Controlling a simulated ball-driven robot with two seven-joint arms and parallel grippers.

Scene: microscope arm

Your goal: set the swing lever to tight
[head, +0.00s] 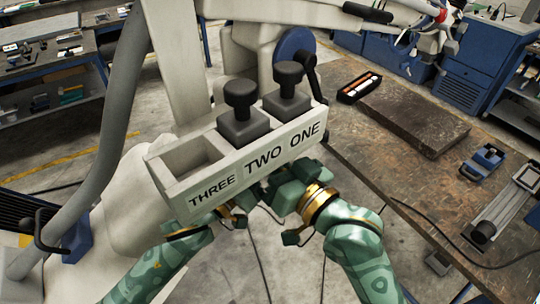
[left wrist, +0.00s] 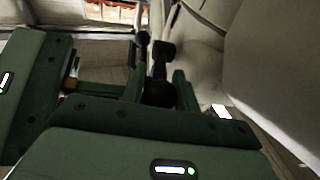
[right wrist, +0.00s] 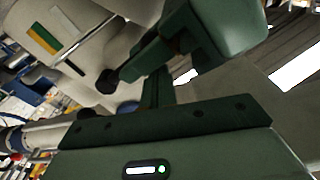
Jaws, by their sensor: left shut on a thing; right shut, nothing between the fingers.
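In the left wrist view my left gripper (left wrist: 158,104) is shut around a dark, round-ended lever (left wrist: 163,60), which looks like the swing lever. Its upper part stands out beyond the fingers. In the head view the held part and my left fingertips are hidden behind and below the labelled box; my left wrist (head: 190,233) shows below THREE. No tight mark is readable.
The white box (head: 228,188) reads THREE, TWO, ONE. Black knobs stand at TWO (head: 241,105) and ONE (head: 287,90); the THREE compartment is empty. The pale microscope arm (head: 175,60) and a grey tube (head: 110,110) rise behind. A workbench (head: 370,165) lies right.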

